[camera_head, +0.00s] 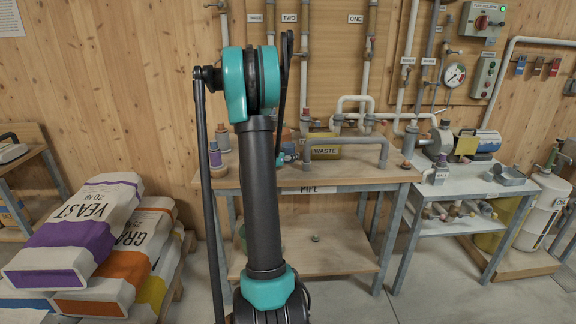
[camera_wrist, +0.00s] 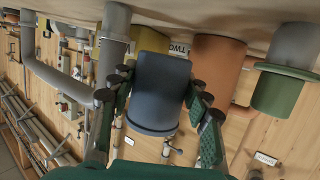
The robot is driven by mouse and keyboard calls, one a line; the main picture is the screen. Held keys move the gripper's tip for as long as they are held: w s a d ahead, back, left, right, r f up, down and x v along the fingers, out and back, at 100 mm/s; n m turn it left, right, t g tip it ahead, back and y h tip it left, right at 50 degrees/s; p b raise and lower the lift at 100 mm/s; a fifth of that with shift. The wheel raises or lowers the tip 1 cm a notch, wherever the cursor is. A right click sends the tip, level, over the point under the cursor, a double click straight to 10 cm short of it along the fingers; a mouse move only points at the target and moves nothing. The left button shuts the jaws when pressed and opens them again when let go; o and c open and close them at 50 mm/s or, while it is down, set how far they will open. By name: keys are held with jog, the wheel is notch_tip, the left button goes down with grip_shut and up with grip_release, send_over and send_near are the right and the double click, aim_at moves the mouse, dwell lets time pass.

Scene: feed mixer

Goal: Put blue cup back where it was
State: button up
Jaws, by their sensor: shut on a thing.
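The blue cup (camera_wrist: 156,105) is dark blue and fills the middle of the wrist view, which is turned upside down. My gripper (camera_wrist: 158,84) has its green fingers closed on both sides of the cup. The cup is close to the tabletop (camera_wrist: 215,14); I cannot tell whether it touches. An orange cup (camera_wrist: 217,66) and a green cup (camera_wrist: 277,92) stand to the right of it in this view. In the head view, my arm hides the blue cup and most of my gripper.
The wooden workbench (camera_head: 345,176) carries a yellow waste box (camera_head: 325,153) and grey pipework (camera_head: 350,140). In the wrist view a grey pipe (camera_wrist: 112,45) stands close left of the cup. Feed sacks (camera_head: 85,225) are stacked at left. A metal side table (camera_head: 470,185) stands at right.

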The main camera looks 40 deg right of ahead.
aim_at(288, 171)
jog(key=shift+f, duration=2.2)
jog(key=shift+f, duration=0.15)
jog(key=o, duration=1.2)
jog(key=shift+r, duration=0.2)
jog(key=v, duration=1.2)
jog(key=s+a+f+n+y, duration=0.3)
jog(key=s+a, duration=0.4)
jog(key=a, duration=0.4)
jog(key=s+a+f+n+g+y, duration=0.1)
jog(key=s+a+f+n+y, duration=0.2)
jog(key=s+a+n+y, duration=0.2)
jog(key=s+a+f+n+g+y, duration=0.1)
jog(key=s+a+f+n+y, duration=0.3)
jog(key=s+a, duration=0.7)
jog(key=shift+s+a+n+y, duration=0.15)
jog(key=shift+a+n+y, duration=0.15)
jog(key=shift+a, duration=1.2)
jog(key=shift+s+a+n+y, duration=0.1)
jog(key=shift+a+n+y, duration=0.15)
jog(key=shift+a, duration=1.2)
